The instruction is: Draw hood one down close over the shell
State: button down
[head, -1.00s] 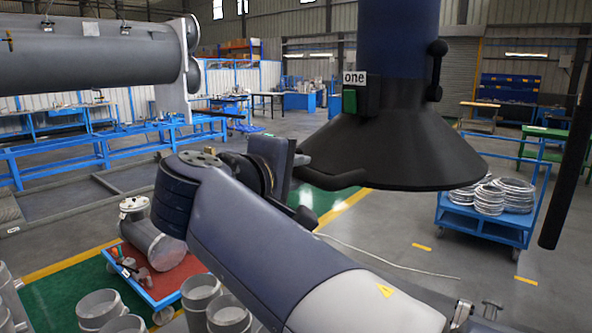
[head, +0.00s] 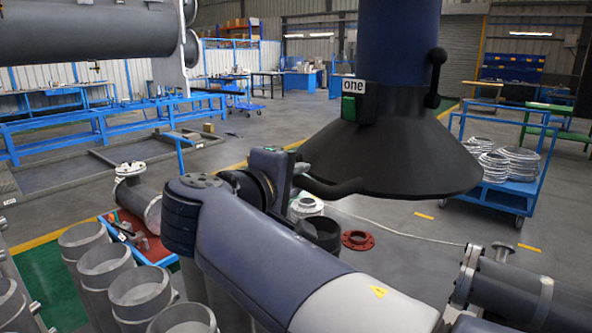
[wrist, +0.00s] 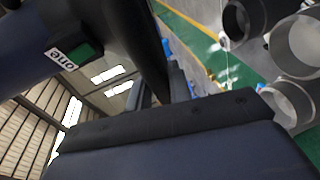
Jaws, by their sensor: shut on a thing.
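Hood one (head: 400,155) is a dark flared cone under a blue duct, with a label "one" and a green block on its collar. It hangs upright in the air, right of centre in the head view. My gripper (head: 300,180) is at its left rim, shut on the dark handle bar (head: 335,187) that sticks out there. In the wrist view the label and green block of hood one (wrist: 85,53) show close up; the grip itself is hidden. A grey flanged shell (head: 510,295) lies at the lower right, partly cut off, below the hood and clear of it.
Several open grey pipes (head: 140,290) stand at the lower left, beside a red and blue cart (head: 150,250) with a flanged vessel. A red flange (head: 357,240) lies on the floor. A blue trolley (head: 490,195) with wire coils stands at the right. Floor between is mostly clear.

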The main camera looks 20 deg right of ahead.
notch_tip(320, 180, down, 6)
jog(key=b, duration=0.3)
jog(key=c, duration=1.3)
grip_release()
jog(key=v, duration=1.1)
jog(key=shift+w+d+r, duration=0.1)
jog(key=shift+w+d, duration=0.05)
jog(key=x, duration=1)
jog(key=shift+w+d, duration=0.2)
